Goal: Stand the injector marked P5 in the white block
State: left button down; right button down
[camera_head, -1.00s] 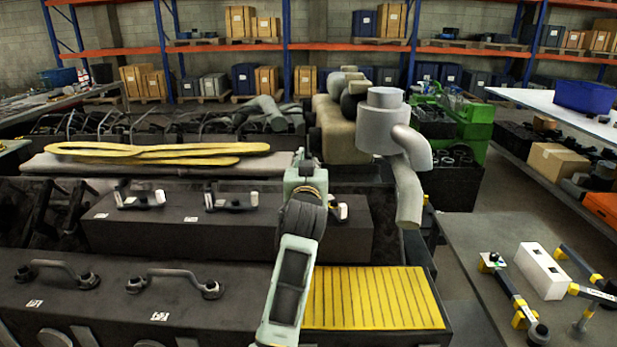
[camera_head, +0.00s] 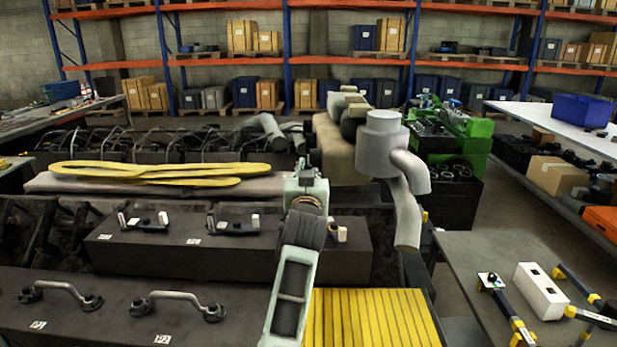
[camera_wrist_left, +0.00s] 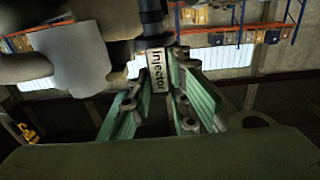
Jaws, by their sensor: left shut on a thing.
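The white block (camera_head: 541,291) lies on the grey bench at the right, well away from the left arm. My right gripper is not in view.
Black and yellow tools (camera_head: 511,312) lie beside the white block on the grey bench (camera_head: 470,252). A large grey pipe (camera_head: 405,190) stands between my left arm and the bench. A yellow ribbed panel (camera_head: 370,318) lies at the front. Yellow slings (camera_head: 160,172) lie behind.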

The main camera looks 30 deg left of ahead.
pick_arm(q)
jog(key=shift+r, duration=0.35)
notch_tip(320, 180, up, 7)
jog(key=p, duration=0.6)
jog(key=shift+f, duration=0.2)
jog(key=shift+f, duration=0.1)
dwell(0.4)
